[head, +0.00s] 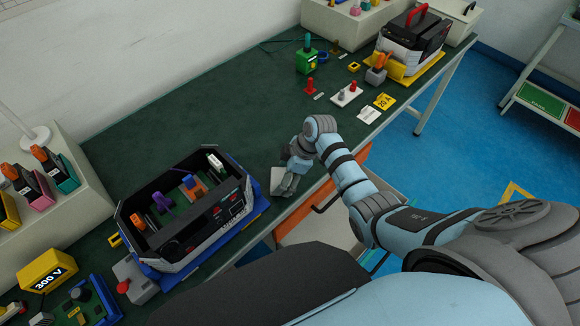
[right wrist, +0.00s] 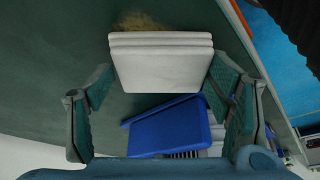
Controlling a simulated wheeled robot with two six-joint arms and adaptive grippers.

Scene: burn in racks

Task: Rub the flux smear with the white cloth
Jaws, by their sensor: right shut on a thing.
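The white cloth (right wrist: 160,68), a folded pad, is between the fingers of my right gripper (right wrist: 161,84) in the right wrist view. The gripper is shut on it, low over the green bench mat. The brownish flux smear (right wrist: 140,20) shows on the mat just beyond the cloth's far edge; part of it may be hidden under the cloth. In the head view my right gripper (head: 285,182) is at the front of the bench, right of the open rack; I cannot make out the smear there. My left gripper is not in view.
The open rack (head: 190,212) with a blue base stands left of my right gripper; a blue part (right wrist: 170,125) shows close in the right wrist view. The mat's middle (head: 200,110) is clear.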

